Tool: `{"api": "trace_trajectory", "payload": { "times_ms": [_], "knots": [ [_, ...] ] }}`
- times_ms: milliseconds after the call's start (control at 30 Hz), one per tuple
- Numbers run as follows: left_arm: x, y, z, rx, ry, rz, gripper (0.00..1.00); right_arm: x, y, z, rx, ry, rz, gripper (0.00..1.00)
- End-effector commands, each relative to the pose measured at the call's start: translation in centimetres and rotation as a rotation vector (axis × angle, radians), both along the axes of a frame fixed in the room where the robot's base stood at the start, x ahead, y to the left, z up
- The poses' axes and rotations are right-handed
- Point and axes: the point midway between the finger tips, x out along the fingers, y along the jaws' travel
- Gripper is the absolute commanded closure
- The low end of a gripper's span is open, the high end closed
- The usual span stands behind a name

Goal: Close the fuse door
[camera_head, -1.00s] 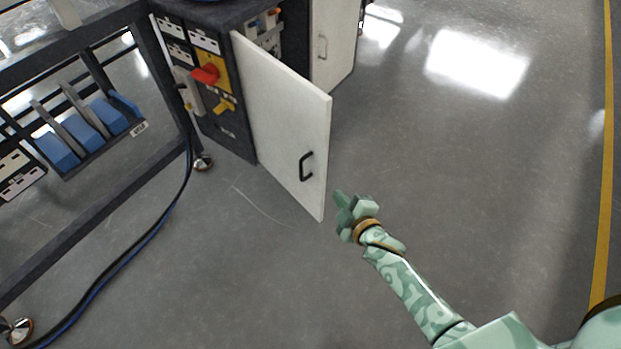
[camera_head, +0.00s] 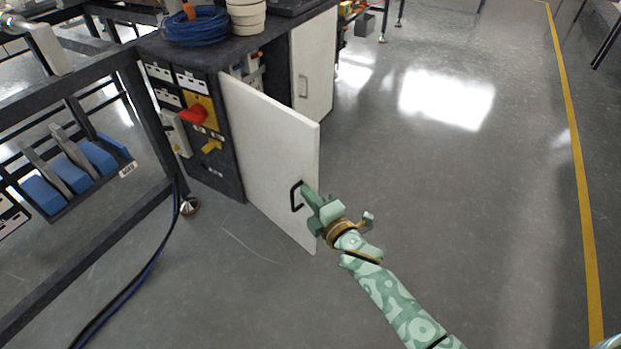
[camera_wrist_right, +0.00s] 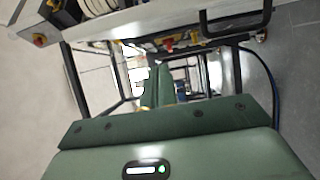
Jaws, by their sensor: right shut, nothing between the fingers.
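The white fuse door (camera_head: 268,150) stands open, swung out from the dark cabinet (camera_head: 226,165). Its black handle (camera_head: 295,196) is near its free edge. My right gripper (camera_head: 306,190) is shut and empty. In the head view its fingertips overlap the door beside the handle; I cannot tell whether they touch it. In the right wrist view the shut fingers (camera_wrist_right: 158,85) point ahead and the black handle (camera_wrist_right: 236,24) is above and to the right of them, apart in the picture. My left gripper is not in view.
A second white door (camera_head: 313,75) with a handle stands at the cabinet's back. A red switch (camera_head: 194,115) is on the cabinet front. Blue cable (camera_head: 196,25) lies on top. A frame with blue parts (camera_head: 72,172) is at left. Floor to the right is clear.

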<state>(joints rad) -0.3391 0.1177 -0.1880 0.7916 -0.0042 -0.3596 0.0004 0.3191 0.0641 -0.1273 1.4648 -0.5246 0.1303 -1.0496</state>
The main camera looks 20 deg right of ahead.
Motion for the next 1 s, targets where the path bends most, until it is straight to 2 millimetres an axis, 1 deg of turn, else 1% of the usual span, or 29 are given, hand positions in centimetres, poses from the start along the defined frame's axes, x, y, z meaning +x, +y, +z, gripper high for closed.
{"api": "trace_trajectory", "payload": {
  "times_ms": [33,167,200,300,433,600,900,1000],
  "knots": [
    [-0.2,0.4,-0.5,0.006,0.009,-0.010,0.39,1.2,0.2,-0.6,-0.001,0.003,0.000,1.00],
    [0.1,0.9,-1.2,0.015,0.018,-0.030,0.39,3.8,0.7,-0.6,0.000,0.004,0.000,1.00],
    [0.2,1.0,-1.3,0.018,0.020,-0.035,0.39,4.4,0.5,-0.6,-0.001,0.004,0.000,1.00],
    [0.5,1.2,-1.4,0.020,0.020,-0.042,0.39,4.9,-1.1,-0.4,-0.004,0.003,-0.001,1.00],
    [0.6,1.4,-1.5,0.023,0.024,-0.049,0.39,5.4,-2.3,-0.3,-0.001,0.003,0.000,1.00],
    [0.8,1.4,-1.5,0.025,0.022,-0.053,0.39,5.7,-2.9,-0.1,0.001,0.002,0.000,1.00],
    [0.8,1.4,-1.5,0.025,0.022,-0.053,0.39,5.6,-3.0,0.0,0.001,0.002,0.000,1.00],
    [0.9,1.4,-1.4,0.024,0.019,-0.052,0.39,5.4,-3.5,-0.1,0.001,0.002,-0.001,1.00]
  ]
}}
